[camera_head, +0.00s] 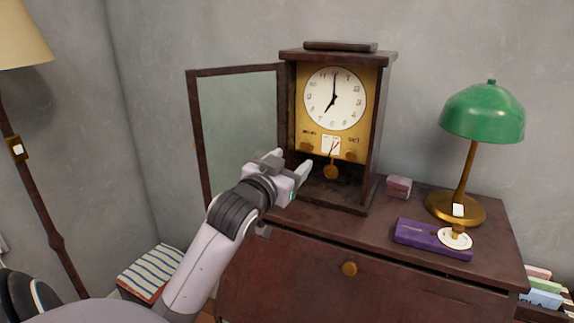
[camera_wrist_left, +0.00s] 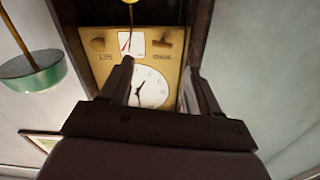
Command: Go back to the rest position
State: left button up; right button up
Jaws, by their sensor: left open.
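My left gripper (camera_head: 289,165) is open and empty in front of the wooden clock (camera_head: 383,120), near its lower opening. The clock has a white dial (camera_head: 335,98) on a gold face, with a small white card and a round pendulum (camera_head: 331,172) below. Its glass door (camera_head: 240,135) stands wide open to the left, behind my left arm. In the left wrist view the two fingers (camera_wrist_left: 165,85) are spread, and the dial (camera_wrist_left: 150,88) shows upside down between them. My right gripper does not show.
The clock stands on a dark wooden cabinet (camera_head: 300,240). To its right are a small pinkish box (camera_head: 398,187), a purple box (camera_head: 415,235) with a round white item, and a green desk lamp (camera_head: 483,113). A floor lamp (camera_head: 38,190) and a striped stool (camera_head: 150,270) are at left.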

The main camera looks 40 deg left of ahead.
pick_arm(q)
jog(key=shift+s, duration=0.1)
dwell(0.6)
jog(key=s+d+f+m+g+h, duration=0.1)
jog(key=s+d+f+g+h, duration=0.2)
jog(key=f, duration=0.6)
jog(key=s+d+f+m+g, duration=0.1)
jog(key=s+d+f+g, duration=0.2)
jog(key=s+d+f, duration=0.45)
jog(key=s+d+f+m+g+h, duration=0.1)
jog(key=s+d+f+g, duration=0.3)
jog(key=s+f, duration=0.3)
jog(key=s+d+f+g+h, duration=0.2)
jog(key=s+d+f+g, duration=0.25)
jog(key=s, duration=0.55)
jog(key=w+d+f+t+h, duration=0.1)
jog(key=w+d+f+t, duration=0.1)
jog(key=w+f+t, duration=0.5)
notch_tip(320, 180, down, 3)
jog(key=shift+w+r+m+t, duration=0.1)
jog(key=shift+w+m+t, duration=0.1)
jog(key=shift+m+t, duration=0.25)
